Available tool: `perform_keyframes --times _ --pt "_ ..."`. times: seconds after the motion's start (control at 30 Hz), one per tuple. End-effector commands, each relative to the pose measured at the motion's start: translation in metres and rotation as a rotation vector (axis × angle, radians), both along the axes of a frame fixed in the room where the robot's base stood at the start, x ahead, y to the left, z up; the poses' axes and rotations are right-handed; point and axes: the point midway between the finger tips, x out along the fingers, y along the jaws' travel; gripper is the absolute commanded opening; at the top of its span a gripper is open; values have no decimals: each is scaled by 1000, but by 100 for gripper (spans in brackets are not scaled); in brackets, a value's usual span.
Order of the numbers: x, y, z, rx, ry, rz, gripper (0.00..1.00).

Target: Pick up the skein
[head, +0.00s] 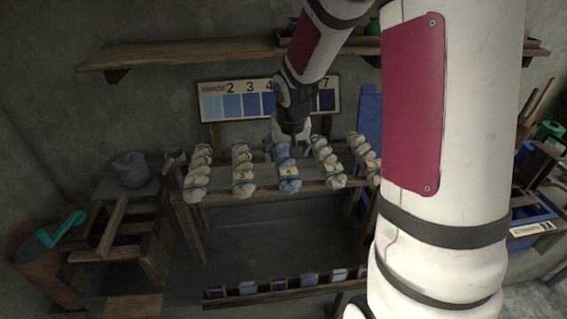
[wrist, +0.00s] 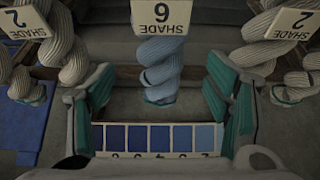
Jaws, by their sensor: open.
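The blue twisted skein (head: 289,185) hangs in the middle of a row of skeins on the wooden rack. In the wrist view this blue skein (wrist: 166,58) carries a tag reading SHADE 6 and a teal tie at its end. My gripper (head: 291,140) is over the rack, at the back end of the blue skein. In the wrist view my gripper (wrist: 160,84) is open, with its teal-padded fingers apart on either side of the blue skein's end. The head view hides most of the fingers.
Pale skeins (head: 243,172) with tags hang close on both sides; two (wrist: 268,45) flank the fingers in the wrist view. A shade chart (head: 222,103) stands behind the rack. A wooden shelf (head: 190,54) runs above. Small labelled bins (head: 247,288) line the low front.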

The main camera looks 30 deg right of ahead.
Motion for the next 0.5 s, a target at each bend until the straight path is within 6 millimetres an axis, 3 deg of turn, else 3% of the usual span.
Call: perform_keyframes --times 0.5 --pt "20 -7 -49 0 1 0 72"
